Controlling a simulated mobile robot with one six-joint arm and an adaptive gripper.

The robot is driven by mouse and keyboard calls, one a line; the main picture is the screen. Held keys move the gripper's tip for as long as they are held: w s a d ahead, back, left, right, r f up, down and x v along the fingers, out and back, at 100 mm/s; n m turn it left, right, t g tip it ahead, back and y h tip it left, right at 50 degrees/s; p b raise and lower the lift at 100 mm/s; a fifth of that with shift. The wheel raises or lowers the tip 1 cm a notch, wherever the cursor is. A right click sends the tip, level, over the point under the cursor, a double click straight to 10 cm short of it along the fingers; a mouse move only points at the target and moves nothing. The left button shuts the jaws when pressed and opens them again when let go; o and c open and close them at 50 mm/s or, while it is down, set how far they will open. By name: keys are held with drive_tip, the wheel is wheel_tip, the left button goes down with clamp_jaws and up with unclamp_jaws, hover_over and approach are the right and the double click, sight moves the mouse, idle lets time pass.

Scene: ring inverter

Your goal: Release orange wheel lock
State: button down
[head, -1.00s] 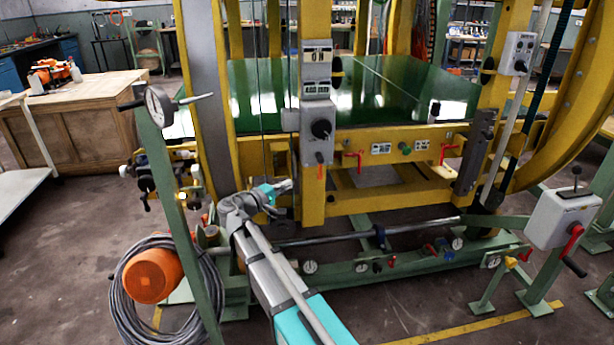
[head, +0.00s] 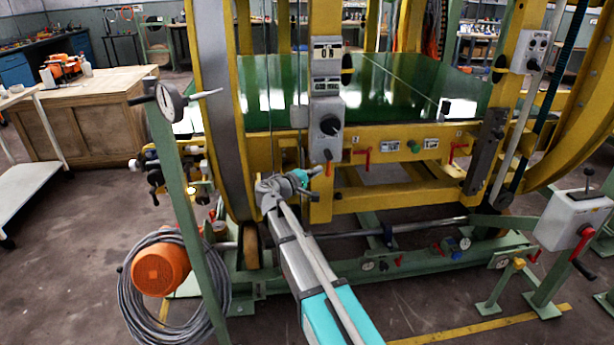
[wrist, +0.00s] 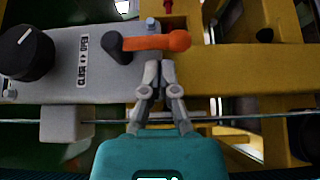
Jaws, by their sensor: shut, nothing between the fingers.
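The orange lock lever (wrist: 157,42) is in the upper middle of the wrist view. It runs to the right from a dark pivot on a grey box (wrist: 70,60) marked OPEN and CLOSE. In the head view, my gripper (head: 314,171) is close beside the lever.
A black knob (wrist: 26,52) sits left of the lever. A taut cable (wrist: 60,121) crosses the wrist view. Yellow frame beams (wrist: 250,70) lie to the right. In the head view, an orange motor (head: 161,270) and coiled grey hose stand at the lower left.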

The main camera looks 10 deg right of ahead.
drive_tip(key=shift+w+d, duration=0.25)
drive_tip(key=shift+d, duration=0.15)
drive_tip(key=shift+a, duration=0.2)
drive_tip(key=shift+f+b, duration=0.1)
drive_tip(key=shift+b, duration=0.3)
